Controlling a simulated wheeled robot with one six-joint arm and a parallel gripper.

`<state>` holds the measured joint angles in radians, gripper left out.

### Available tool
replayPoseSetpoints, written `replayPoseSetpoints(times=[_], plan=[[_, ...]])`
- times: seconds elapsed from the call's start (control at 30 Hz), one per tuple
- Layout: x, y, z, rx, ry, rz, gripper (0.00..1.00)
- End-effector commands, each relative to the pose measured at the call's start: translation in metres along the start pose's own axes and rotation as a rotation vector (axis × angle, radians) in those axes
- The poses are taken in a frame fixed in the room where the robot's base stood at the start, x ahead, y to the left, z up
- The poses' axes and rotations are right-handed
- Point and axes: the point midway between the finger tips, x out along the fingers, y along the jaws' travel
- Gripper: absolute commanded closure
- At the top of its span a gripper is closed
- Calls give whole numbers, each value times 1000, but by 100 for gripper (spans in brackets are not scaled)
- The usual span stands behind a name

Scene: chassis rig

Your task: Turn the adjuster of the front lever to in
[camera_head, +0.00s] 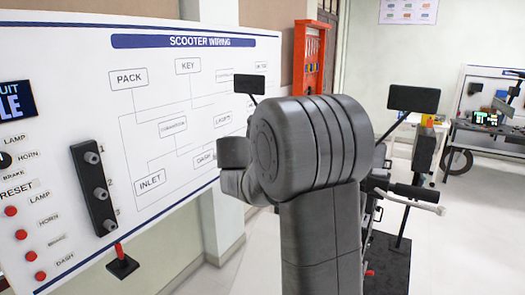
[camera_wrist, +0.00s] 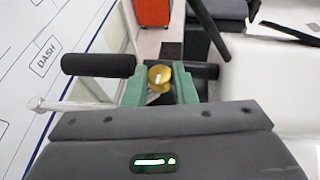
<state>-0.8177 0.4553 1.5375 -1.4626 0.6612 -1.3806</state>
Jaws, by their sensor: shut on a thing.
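The adjuster (camera_wrist: 159,77) is a small gold-yellow round knob in the middle of the wrist view. My gripper (camera_wrist: 159,88) has green fingers, one on each side of the knob, and it is shut on it. A silver lever (camera_wrist: 55,103) with a rounded end runs in from the left, below a black handlebar grip (camera_wrist: 98,64). Any marking on the adjuster is too small to read. In the camera_head view my arm hides the gripper and adjuster. There a black grip (camera_head: 413,193) and a silver lever (camera_head: 412,203) show to the right of my arm.
Black mirrors (camera_head: 413,98) stick up near my arm on both sides. A white wiring board (camera_head: 150,130) stands close on the left. A red rack (camera_head: 312,60) stands behind. A workbench (camera_head: 490,125) stands at the back right. The floor at right is clear.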

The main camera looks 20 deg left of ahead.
Motion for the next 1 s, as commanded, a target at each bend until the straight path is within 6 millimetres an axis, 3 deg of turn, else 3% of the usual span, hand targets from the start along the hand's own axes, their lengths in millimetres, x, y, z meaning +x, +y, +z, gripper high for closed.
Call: replayPoseSetpoints(times=[0.5,1.0], plan=[[0,6,4,140,-3,-338,98],[1,6,2,174,-4,-416,98]])
